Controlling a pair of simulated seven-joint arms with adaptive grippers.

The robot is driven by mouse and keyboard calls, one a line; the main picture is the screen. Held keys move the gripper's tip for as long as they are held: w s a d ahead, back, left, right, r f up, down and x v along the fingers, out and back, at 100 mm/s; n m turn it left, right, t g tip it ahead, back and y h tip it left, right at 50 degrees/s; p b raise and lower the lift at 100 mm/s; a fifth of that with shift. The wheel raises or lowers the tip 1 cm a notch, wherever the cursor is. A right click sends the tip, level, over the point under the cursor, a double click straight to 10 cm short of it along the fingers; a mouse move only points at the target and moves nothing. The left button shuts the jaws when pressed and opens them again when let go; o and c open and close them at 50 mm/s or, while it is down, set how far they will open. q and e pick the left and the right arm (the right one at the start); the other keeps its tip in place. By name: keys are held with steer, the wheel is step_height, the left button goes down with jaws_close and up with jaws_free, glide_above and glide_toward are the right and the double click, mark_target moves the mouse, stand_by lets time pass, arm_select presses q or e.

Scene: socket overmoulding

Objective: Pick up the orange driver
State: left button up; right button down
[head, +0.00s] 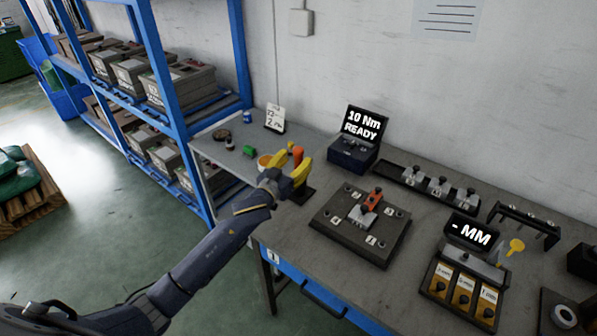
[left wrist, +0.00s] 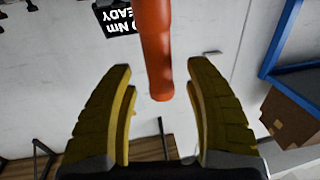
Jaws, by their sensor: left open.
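The orange driver (head: 297,153) stands at the back left of the bench, its upper part showing above my left gripper (head: 293,163). In the left wrist view the driver's smooth orange handle (left wrist: 155,45) reaches down between the yellow fingers of my left gripper (left wrist: 158,66). The fingers are open, with a visible gap on both sides of the handle. The lower part of the driver is hidden by the gripper in the head view. My right gripper is not in view.
A torque display box (head: 352,152) reading "10 Nm READY" stands right of the driver. A dark fixture plate (head: 335,222) with a red-orange clamp lies in front. A gauge unit (head: 465,275) is farther right. A blue shelf rack (head: 172,100) stands at left.

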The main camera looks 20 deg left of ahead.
arm_select(q)
steer(key=shift+x, duration=1.05)
steer(key=shift+s, duration=0.1)
jaws_close()
